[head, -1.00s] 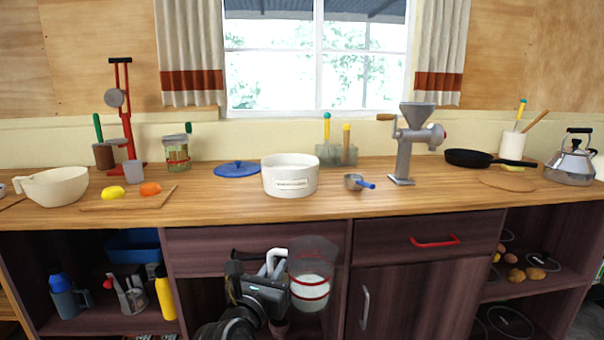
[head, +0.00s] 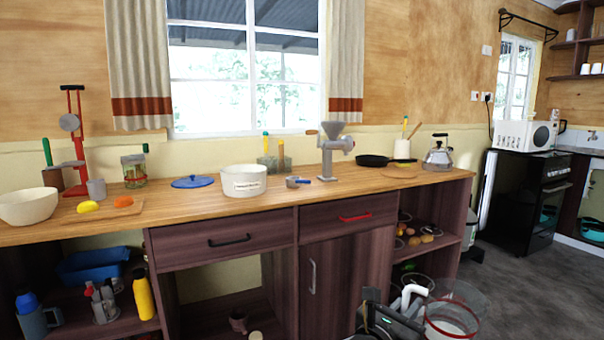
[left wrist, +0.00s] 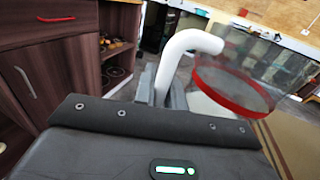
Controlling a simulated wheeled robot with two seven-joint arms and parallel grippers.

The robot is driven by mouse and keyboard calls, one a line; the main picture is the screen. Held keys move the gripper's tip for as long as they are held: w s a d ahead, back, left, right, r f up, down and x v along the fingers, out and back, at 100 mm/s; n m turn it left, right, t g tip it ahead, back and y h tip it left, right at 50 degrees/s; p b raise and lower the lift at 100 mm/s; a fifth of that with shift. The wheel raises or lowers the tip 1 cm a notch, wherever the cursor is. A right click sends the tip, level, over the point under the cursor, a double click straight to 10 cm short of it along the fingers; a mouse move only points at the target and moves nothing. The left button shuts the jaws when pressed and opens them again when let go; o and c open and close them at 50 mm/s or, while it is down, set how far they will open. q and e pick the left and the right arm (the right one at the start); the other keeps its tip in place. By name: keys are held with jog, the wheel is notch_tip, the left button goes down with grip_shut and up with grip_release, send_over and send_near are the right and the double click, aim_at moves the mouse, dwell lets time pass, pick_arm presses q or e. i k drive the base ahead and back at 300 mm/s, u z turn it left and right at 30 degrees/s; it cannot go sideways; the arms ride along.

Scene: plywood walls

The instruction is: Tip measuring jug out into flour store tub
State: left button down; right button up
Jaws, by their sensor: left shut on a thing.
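The measuring jug (head: 455,312) is clear with a red band, a white handle and white contents low inside. My left gripper (head: 402,308) is shut on its handle, low at the right of the head view, in front of the cabinet and below counter height. The left wrist view shows the white handle (left wrist: 188,48) between the fingers and the jug's red band (left wrist: 232,90). The flour store tub (head: 243,181) is a white round tub with a label. It stands open on the counter, up and to the left of the jug. My right gripper is not in view.
The blue lid (head: 192,182) lies left of the tub. A small measuring cup with a blue handle (head: 297,182) and a grey grinder (head: 330,155) stand to its right. A cutting board (head: 105,212) and cream bowl (head: 28,206) are further left.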

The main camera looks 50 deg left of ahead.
aim_at(239, 180)
jog(key=z, duration=0.05)
jog(key=k, duration=0.15)
jog(key=z, duration=0.3)
jog(key=i, duration=1.4)
jog(key=u, duration=0.8)
jog(key=i, duration=1.15)
jog(key=u, duration=1.6)
jog(key=i, duration=0.6)
jog(key=u, duration=0.55)
